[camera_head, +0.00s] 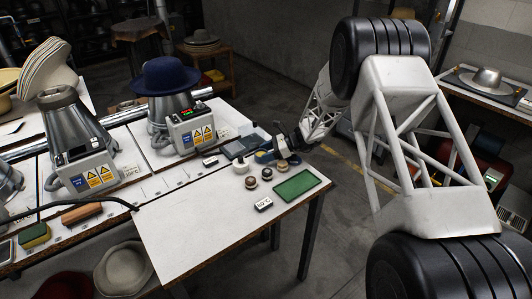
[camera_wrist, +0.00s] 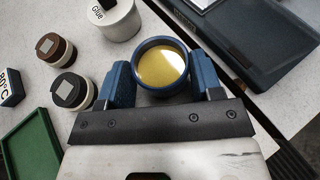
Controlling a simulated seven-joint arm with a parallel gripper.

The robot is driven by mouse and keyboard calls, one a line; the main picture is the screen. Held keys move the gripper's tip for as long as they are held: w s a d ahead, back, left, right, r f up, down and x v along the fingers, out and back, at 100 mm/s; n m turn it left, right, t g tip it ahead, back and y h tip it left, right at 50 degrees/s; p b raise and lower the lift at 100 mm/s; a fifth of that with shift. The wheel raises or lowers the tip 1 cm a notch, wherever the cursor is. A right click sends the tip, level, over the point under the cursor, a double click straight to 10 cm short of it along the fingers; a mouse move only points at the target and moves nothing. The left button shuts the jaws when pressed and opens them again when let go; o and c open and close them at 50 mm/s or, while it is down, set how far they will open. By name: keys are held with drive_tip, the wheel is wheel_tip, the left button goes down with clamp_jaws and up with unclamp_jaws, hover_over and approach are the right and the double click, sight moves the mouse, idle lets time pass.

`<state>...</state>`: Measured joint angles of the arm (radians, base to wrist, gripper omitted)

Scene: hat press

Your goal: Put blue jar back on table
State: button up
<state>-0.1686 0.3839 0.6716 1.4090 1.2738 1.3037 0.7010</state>
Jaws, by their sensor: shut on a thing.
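The blue jar (camera_wrist: 161,48) is round and open at the top, with yellow contents, in the wrist view. My gripper (camera_wrist: 163,82) is shut on it, with one blue finger on each side of the jar. In the head view my gripper (camera_head: 277,150) is at the far right part of the white table (camera_head: 190,235), and the blue jar (camera_head: 262,157) shows small and partly hidden at its tip. The jar looks upright and close to the table top. I cannot tell whether its base touches the table.
A white glue pot (camera_wrist: 120,22) and two small dark-lidded jars (camera_wrist: 55,49) (camera_wrist: 72,91) stand left of the blue jar. A green tray (camera_head: 297,186) and an 80°C block (camera_head: 263,204) lie nearer the front. A dark flat device (camera_wrist: 235,48) lies right. The table's front left is clear.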

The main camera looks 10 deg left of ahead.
drive_tip(key=o, duration=1.3)
drive_tip(key=shift+f, duration=0.25)
drive_tip(key=shift+c, duration=0.2)
drive_tip(key=shift+r, duration=0.1)
drive_tip(key=shift+r, duration=0.75)
wheel_tip(320, 180, up, 2)
drive_tip(key=shift+s+r, duration=0.1)
drive_tip(key=s+d, duration=0.1)
drive_tip(key=s, duration=0.4)
drive_tip(key=s+d, duration=0.2)
drive_tip(key=s, duration=0.3)
drive_tip(key=s+d+r, duration=0.1)
drive_tip(key=s+d, duration=0.1)
drive_tip(key=s, duration=0.3)
drive_tip(key=shift+d, duration=0.25)
drive_tip(key=shift+r, duration=0.1)
